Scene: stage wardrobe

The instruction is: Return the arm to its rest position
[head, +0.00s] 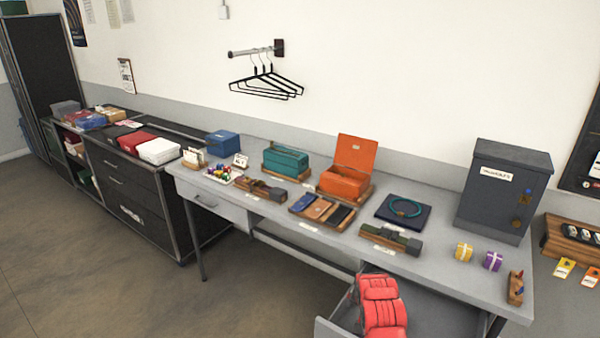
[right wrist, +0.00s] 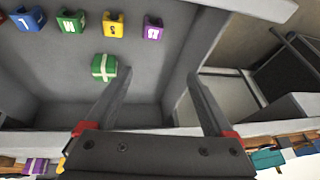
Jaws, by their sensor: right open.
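My right gripper (right wrist: 158,75) is open in the right wrist view, its two dark fingers apart with nothing between them. It is over the open grey drawer (right wrist: 60,85). A small green box with a pale ribbon (right wrist: 105,67) lies in the drawer, left of the fingers in that view and apart from them. In the head view a red arm part of mine (head: 380,305) reaches in over the drawer (head: 440,315) at the bottom; the fingers are hidden there. My left gripper is not in view.
Several coloured lettered blocks (right wrist: 113,23) lie in a row in the drawer. The grey table (head: 460,262) above carries an orange box (head: 345,182), a teal box (head: 286,160), a dark cabinet (head: 503,190) and small wrapped boxes. Open floor (head: 100,240) lies to the left.

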